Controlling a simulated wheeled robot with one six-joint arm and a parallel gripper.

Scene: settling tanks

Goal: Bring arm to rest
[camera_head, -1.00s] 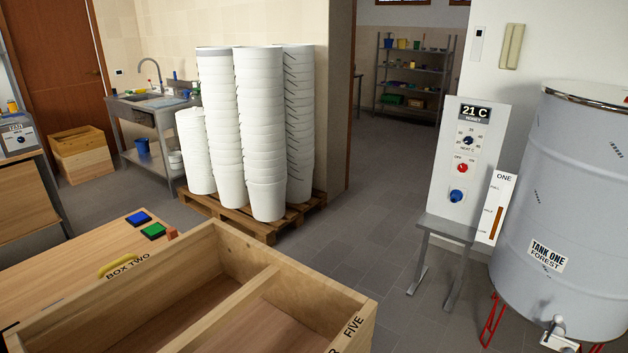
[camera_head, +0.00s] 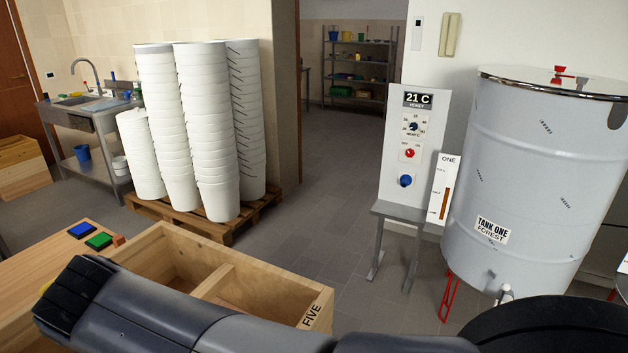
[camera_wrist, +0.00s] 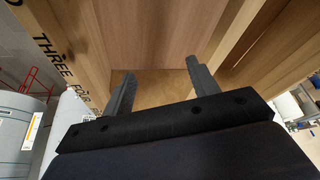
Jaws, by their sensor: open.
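My arm stretches across the bottom of the head view, in front of the wooden box (camera_head: 180,245). In the wrist view my gripper (camera_wrist: 158,85) is open, its two dark fingers apart with nothing between them. The fingers point toward the wooden box (camera_wrist: 150,30), whose dividers and bare wooden inside surfaces show around them. Lettering reading "THREE" and part of another word shows on a wooden edge at the left. The fingertips are not clearly seen in the head view.
The steel tank marked TANK ONE (camera_head: 540,180) stands at the right beside a control panel (camera_head: 412,150) on a grey stand (camera_head: 395,212). Stacked white buckets (camera_head: 195,130) stand on a pallet (camera_head: 205,228). A blue pad (camera_head: 82,229) and a green pad (camera_head: 99,241) lie on the wooden table (camera_head: 30,260). The floor (camera_head: 335,215) between is clear.

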